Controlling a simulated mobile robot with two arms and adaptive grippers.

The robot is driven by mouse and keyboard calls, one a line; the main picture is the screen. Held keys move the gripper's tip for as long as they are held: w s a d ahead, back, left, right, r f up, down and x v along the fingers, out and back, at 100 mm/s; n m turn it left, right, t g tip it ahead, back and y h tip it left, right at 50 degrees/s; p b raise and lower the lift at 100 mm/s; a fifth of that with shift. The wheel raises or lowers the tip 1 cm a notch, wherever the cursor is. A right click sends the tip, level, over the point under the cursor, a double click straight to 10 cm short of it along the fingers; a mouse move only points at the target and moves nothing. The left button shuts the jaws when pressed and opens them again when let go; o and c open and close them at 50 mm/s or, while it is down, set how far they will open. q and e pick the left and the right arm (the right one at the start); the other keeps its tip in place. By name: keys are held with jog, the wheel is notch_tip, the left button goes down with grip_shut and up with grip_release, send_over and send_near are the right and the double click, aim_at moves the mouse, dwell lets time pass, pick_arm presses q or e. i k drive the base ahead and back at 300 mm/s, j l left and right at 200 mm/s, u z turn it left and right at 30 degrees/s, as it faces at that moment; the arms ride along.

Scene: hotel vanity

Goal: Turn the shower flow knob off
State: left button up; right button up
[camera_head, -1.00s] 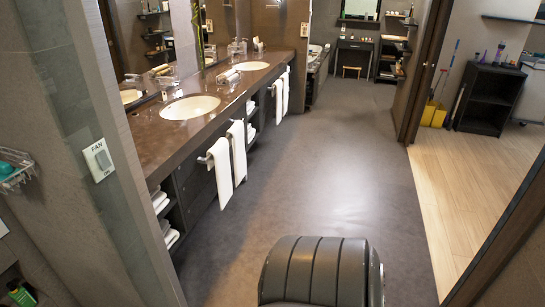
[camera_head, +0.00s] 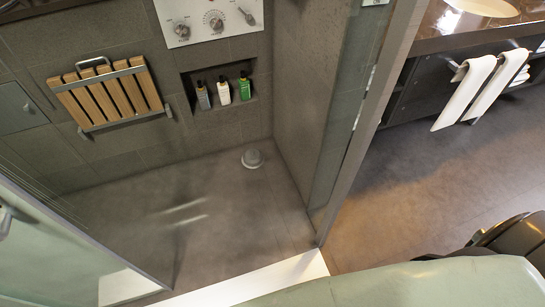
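A white shower control panel (camera_head: 198,10) is on the tiled back wall at the top of the head view, cut off by the frame's upper edge. It carries a left knob (camera_head: 183,32), a round middle knob with marks around it (camera_head: 215,22) and a right lever-like knob (camera_head: 247,15). The labels are too small to read, so I cannot tell which one is the flow knob or how it is set. Neither of my grippers is in view.
A slatted wooden fold seat (camera_head: 110,93) is on the wall left of a niche with several bottles (camera_head: 224,90). A white sill (camera_head: 270,281) and glass panels (camera_head: 75,235) bound the shower. A grey round object (camera_head: 252,158) sits on the otherwise clear shower floor (camera_head: 200,205).

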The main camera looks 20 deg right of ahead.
aim_at(182, 29)
jog(key=i, duration=2.45)
jog(key=k, duration=0.45)
jog(key=u, duration=0.5)
jog(key=k+u, duration=0.15)
jog(key=u, duration=0.8)
jog(key=j+u, duration=0.35)
jog(key=j, duration=0.2)
jog(key=k+j+u, duration=0.1)
jog(key=j+u, duration=0.25)
jog(key=j, duration=0.2)
jog(key=i+j+u, duration=0.1)
jog(key=j+u, duration=0.25)
jog(key=j, duration=0.3)
jog(key=l+z, duration=0.15)
jog(key=z, duration=1.15)
jog(key=k+l+z, duration=0.15)
jog(key=z, duration=1.55)
